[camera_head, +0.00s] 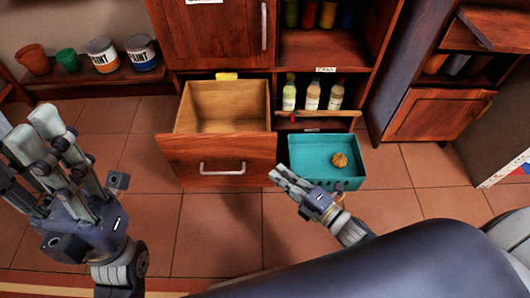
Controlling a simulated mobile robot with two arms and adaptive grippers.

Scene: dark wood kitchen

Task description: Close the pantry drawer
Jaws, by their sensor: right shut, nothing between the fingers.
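The pantry drawer (190,150) is pulled out from the dark wood cabinet, and its inside looks empty. A pale metal handle (222,168) is on its front. My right gripper (275,175) is shut and empty, with its fingertips close to the right end of the drawer front; I cannot tell whether they touch it. My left gripper (58,135) is at the left of the view, apart from the drawer, with its fingers pointing up; their gap is hard to judge.
A teal bin (307,178) with a round brownish thing (340,160) in it stands right of the drawer. Several bottles (312,95) stand on a shelf behind it. Paint cans (142,52) and pots are on a low shelf at left. Tiled floor in front is clear.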

